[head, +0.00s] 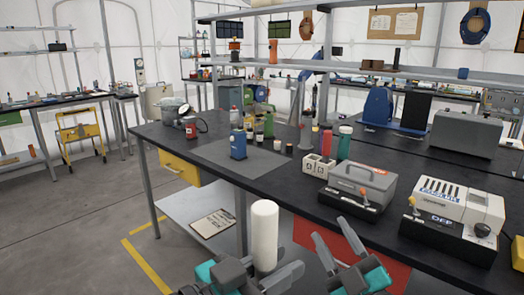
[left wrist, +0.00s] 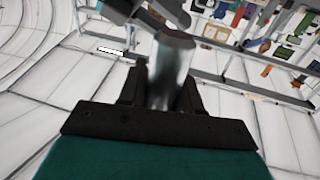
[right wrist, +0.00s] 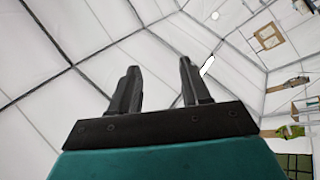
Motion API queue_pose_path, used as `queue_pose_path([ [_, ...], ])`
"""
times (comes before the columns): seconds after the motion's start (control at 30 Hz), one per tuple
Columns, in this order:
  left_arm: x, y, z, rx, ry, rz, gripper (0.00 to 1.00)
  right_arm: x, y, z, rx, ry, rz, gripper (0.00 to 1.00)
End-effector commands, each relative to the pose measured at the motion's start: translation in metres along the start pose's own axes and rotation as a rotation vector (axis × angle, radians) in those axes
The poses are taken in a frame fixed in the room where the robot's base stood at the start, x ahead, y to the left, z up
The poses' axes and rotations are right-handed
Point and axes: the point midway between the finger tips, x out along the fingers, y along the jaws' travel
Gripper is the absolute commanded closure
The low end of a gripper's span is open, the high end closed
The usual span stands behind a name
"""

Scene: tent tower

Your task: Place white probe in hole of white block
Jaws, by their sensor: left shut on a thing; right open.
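The white probe (head: 265,232), a thick upright cylinder, is held in front of the bench by my left gripper (head: 270,268). In the left wrist view it shows as a grey shaded cylinder (left wrist: 174,65) between the fingers. A white block (head: 318,167) with dark markings or openings on its faces stands on the bench top, beyond the probe and to its right. Its holes are too small to make out clearly. My right gripper (head: 330,230) is open and empty, right of the probe. Its spread fingers show in the right wrist view (right wrist: 158,85).
The dark bench (head: 275,187) carries a blue container (head: 238,144), a grey toolbox (head: 362,184) right of the block, and a white machine (head: 458,210). Green and red bottles stand behind the block. A red panel (head: 308,235) lies below the bench edge. A grey mat has free room left of the block.

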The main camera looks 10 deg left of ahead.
Motion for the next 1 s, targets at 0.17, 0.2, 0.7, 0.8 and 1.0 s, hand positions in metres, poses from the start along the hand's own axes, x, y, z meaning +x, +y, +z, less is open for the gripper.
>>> queue_pose_path([
  [0.17, 0.0, 0.0, -0.001, 0.0, 0.002, 0.0, 1.0, 0.058, 0.015, -0.072, -0.209, 0.314, -0.017, 0.53],
  [0.2, 0.0, 0.0, -0.001, 0.0, 0.002, 0.0, 1.0, 0.067, 0.016, -0.088, -0.256, 0.381, -0.024, 0.53],
  [0.7, 0.0, 0.0, -0.001, 0.0, 0.002, 0.0, 1.0, 0.101, -0.013, -0.261, -0.833, 1.246, -0.201, 0.53],
  [0.8, 0.0, 0.0, -0.001, 0.0, 0.002, 0.0, 1.0, 0.091, -0.029, -0.284, -0.926, 1.432, -0.293, 0.53],
  [1.0, 0.0, 0.0, -0.001, 0.0, 0.002, 0.0, 1.0, 0.067, -0.054, -0.302, -1.129, 1.767, -0.541, 0.53],
])
